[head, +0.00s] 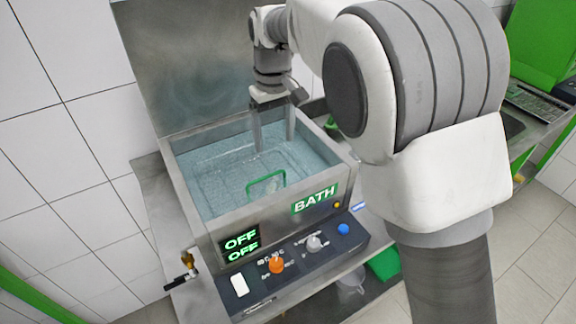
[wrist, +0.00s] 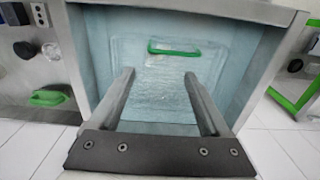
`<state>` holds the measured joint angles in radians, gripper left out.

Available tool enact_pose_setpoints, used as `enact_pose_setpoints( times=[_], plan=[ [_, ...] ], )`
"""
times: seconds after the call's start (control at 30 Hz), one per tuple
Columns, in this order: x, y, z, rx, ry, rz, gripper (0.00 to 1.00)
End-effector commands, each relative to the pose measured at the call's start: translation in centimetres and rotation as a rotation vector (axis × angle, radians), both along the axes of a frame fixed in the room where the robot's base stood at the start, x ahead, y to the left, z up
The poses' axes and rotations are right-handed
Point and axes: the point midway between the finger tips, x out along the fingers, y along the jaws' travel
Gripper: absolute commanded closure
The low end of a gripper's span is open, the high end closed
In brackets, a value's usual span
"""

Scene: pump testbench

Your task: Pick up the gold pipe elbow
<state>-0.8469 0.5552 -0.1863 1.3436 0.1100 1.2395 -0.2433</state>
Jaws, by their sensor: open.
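A small gold-brown piece (head: 187,259) with dark and pale parts is at the left front of the steel bench, left of the OFF displays. It may be the gold pipe elbow, but it is too small to tell. It does not show in the wrist view. My gripper (head: 273,145) points down over the back of the water bath (head: 185,179), well to the right of and behind the gold piece. In the wrist view my gripper (wrist: 158,76) has its two fingers wide apart with nothing between them.
A green handle (head: 266,182) shows within the bath, and also in the wrist view (wrist: 174,51). The bath's front panel has an orange knob (head: 277,265) and other controls. A steel backsplash (head: 190,60) stands behind. A green box (head: 384,264) is below the bench.

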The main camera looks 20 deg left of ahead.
Motion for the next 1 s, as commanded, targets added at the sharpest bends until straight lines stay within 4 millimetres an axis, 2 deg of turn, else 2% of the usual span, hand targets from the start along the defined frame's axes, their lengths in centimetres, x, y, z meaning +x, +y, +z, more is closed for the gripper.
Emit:
enact_pose_setpoints(
  times=[0.1, 0.27, 0.6, 1.0],
  plan=[
    [-0.2, 1.3, -1.0, -0.011, 0.005, 0.026, 0.2],
    [-0.3, 1.4, -3.2, -0.017, 0.009, 0.032, 0.2],
    [-0.4, 1.3, -10.4, -0.018, 0.009, 0.03, 0.2],
    [-0.4, 1.4, -14.3, -0.016, 0.009, 0.031, 0.2]
  ],
)
